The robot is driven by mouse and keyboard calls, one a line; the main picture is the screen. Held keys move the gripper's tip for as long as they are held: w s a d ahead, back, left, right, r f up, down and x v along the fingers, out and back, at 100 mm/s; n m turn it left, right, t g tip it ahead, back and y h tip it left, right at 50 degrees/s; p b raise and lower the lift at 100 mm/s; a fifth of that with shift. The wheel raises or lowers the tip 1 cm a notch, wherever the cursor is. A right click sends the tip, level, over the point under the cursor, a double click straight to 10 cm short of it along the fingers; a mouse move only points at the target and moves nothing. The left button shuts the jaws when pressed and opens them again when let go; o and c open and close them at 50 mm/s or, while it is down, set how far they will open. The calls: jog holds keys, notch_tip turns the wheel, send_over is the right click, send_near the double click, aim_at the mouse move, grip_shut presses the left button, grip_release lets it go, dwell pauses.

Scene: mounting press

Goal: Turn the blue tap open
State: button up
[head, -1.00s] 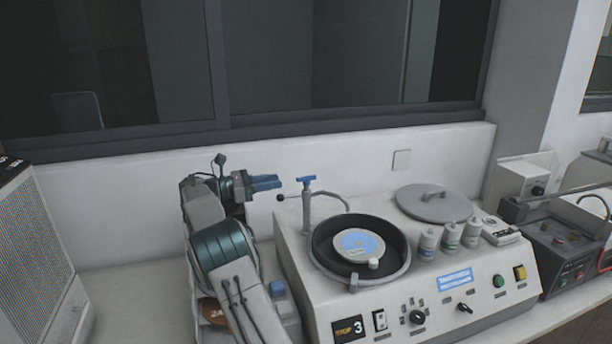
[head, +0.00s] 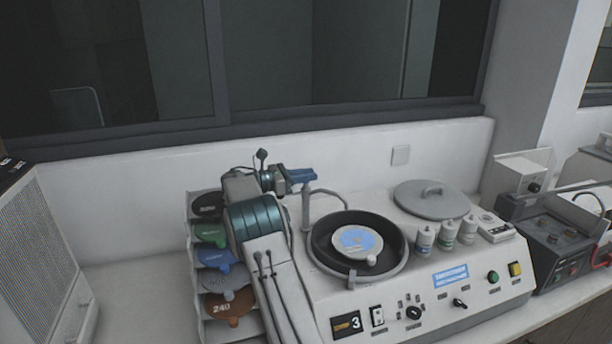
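The blue tap's grey post (head: 306,208) rises at the back left of the grinding machine. Its blue handle was clear earlier but cannot now be told apart from the dark-blue fingers of my gripper (head: 302,175). My gripper reaches in from the left at the height of the post's top and overlaps it in the head view. Whether the fingers touch the handle, and how far apart they are, cannot be made out.
The machine's round black bowl (head: 322,245) with a disc is right of the post, with a curved pipe beside it. A grey lid (head: 432,203) and several bottles are further right. A rack of coloured discs (head: 193,262) stands left of my arm. A window wall is behind.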

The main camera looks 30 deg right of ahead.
grip_shut()
